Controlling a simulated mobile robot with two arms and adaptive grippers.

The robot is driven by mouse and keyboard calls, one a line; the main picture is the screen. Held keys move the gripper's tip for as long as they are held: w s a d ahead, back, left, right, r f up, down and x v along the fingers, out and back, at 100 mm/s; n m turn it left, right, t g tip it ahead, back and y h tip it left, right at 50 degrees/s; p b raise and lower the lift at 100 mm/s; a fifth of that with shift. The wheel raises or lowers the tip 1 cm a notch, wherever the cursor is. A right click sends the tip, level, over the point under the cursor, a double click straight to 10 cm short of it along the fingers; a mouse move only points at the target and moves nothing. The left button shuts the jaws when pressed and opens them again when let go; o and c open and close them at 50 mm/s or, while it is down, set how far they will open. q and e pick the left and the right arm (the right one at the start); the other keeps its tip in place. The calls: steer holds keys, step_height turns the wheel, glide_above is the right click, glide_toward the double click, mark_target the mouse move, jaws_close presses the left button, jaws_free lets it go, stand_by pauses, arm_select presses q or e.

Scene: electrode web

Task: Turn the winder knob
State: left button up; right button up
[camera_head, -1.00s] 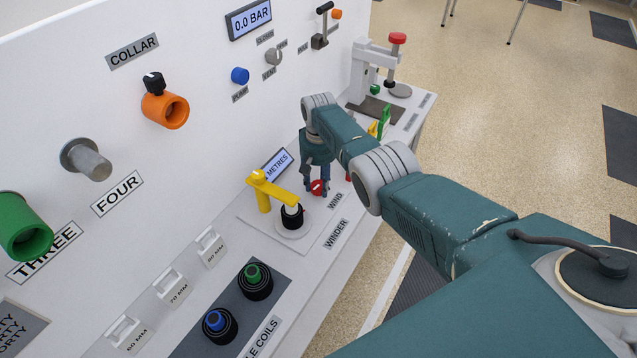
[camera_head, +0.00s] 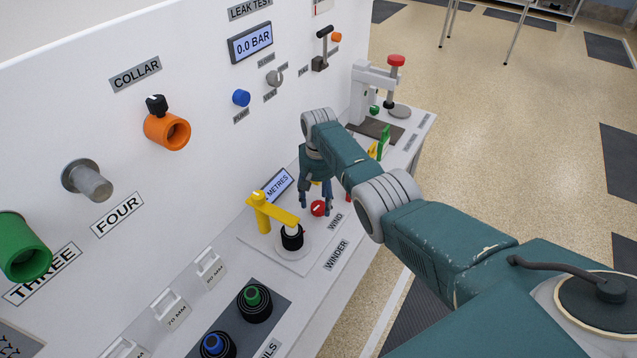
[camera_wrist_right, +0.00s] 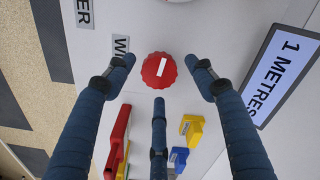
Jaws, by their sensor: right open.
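The winder knob is a round red knob (camera_head: 318,208) with a white mark, on the white winder panel (camera_head: 268,252) beside the WIND label. My right gripper (camera_head: 316,206) points down at it in the head view. In the right wrist view the red knob (camera_wrist_right: 159,70) lies between the spread fingertips of my right gripper (camera_wrist_right: 160,74). Gaps show between the knob and the fingers, which are open and hold nothing. Whether the tips reach down to the knob's height I cannot tell. My left gripper is out of view.
A yellow arm (camera_head: 272,208) over a black spool (camera_head: 291,237) stands left of the knob. A METRES display (camera_head: 278,186) is behind; it reads 1 METRES in the wrist view (camera_wrist_right: 282,75). Red, yellow and green parts (camera_head: 383,143) stand close on the right.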

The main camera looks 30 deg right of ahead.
mark_target(320, 207)
step_height(320, 207, up, 10)
steer(key=shift+r, duration=0.2)
stand_by(2.1)
steer(key=f+n+b, duration=0.1)
steer(key=f+n, duration=0.3)
steer(key=f+n+b, duration=0.1)
steer(key=f+n, duration=0.3)
steer(key=f+n+b, duration=0.2)
steer(key=f+n, duration=0.2)
steer(key=shift+s+d+f, duration=0.15)
steer(key=shift+s+d, duration=0.05)
steer(key=shift+s, duration=0.05)
stand_by(0.4)
steer(key=c, duration=1.1)
